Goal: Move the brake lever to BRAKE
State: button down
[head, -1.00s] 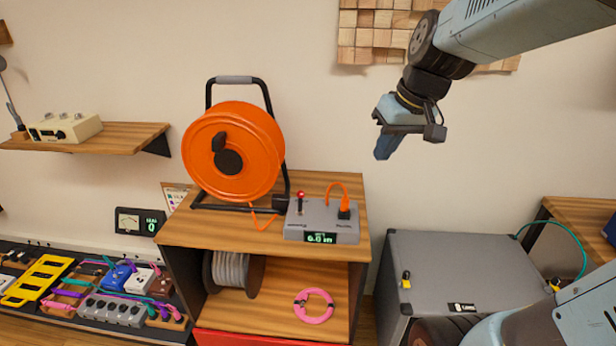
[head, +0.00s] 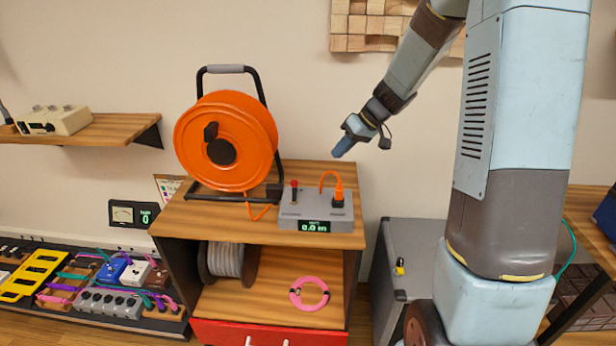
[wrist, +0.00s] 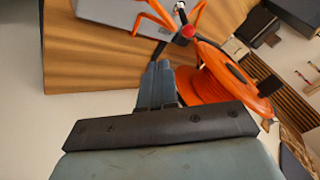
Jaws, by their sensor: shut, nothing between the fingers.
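The brake lever (head: 294,186) has a red knob and stands near the left end of a grey control box (head: 316,212) on the wooden cabinet. In the wrist view its red knob (wrist: 188,32) shows ahead of and to the right of my fingertips. The labels on the box are too small to read. My gripper (head: 339,152) is shut and empty, above and to the right of the lever in the head view, apart from it. In the wrist view the closed fingers (wrist: 158,68) point toward the box (wrist: 85,12).
An orange cable reel (head: 226,140) stands left of the box, close to the lever. An orange cable (head: 330,178) loops up from the box's right end. A grey case (head: 405,250) stands at right.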

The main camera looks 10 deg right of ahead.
aim_at(294, 190)
jog(key=shift+w+f, duration=0.3)
jog(key=x, duration=1)
jog(key=shift+a, duration=0.1)
jog(key=shift+s+a+r, duration=0.1)
jog(key=shift+s+a, duration=0.15)
jog(key=shift+a, duration=0.25)
jog(key=shift+s+a, duration=0.3)
jog(key=shift+a, duration=0.25)
jog(key=shift+s+a, duration=0.3)
jog(key=shift+a, duration=0.45)
